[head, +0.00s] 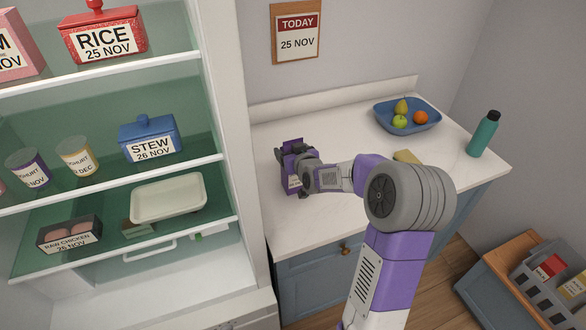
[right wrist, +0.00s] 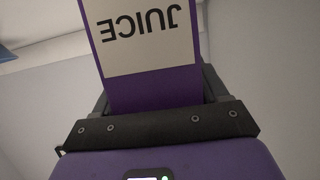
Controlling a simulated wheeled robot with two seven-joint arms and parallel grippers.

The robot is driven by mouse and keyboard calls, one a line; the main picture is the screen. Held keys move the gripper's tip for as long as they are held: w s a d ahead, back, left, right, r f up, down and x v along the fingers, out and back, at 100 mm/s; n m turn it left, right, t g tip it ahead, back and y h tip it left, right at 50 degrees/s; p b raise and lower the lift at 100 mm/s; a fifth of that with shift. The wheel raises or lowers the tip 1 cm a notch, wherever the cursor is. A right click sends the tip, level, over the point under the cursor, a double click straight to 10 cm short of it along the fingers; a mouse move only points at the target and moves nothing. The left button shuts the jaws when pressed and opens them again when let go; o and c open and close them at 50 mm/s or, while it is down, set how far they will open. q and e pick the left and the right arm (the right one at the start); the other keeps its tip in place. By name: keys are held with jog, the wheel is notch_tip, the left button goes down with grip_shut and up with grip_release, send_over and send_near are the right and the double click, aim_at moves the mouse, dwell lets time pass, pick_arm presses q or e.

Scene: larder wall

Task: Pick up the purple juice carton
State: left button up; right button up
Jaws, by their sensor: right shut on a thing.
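The purple juice carton (head: 292,186) is at the left end of the white counter in the head view, partly hidden by my right gripper. My right gripper (head: 285,157) is shut on the carton from the right side. In the right wrist view the carton (right wrist: 150,92) sits between the fingers, with its white "JUICE" label upside down in the picture. I cannot tell whether the carton's base touches the counter (head: 350,215). My left gripper is not in view.
A blue bowl of fruit (head: 432,128), a teal bottle (head: 484,135) and a yellow cloth or sponge (head: 407,157) are on the counter. The open larder shelves (head: 110,178) stand close at left, holding a blue stew box (head: 150,137). A grey crate (head: 548,300) is at lower right.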

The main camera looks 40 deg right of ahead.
grip_shut()
jog(key=shift+r, duration=0.1)
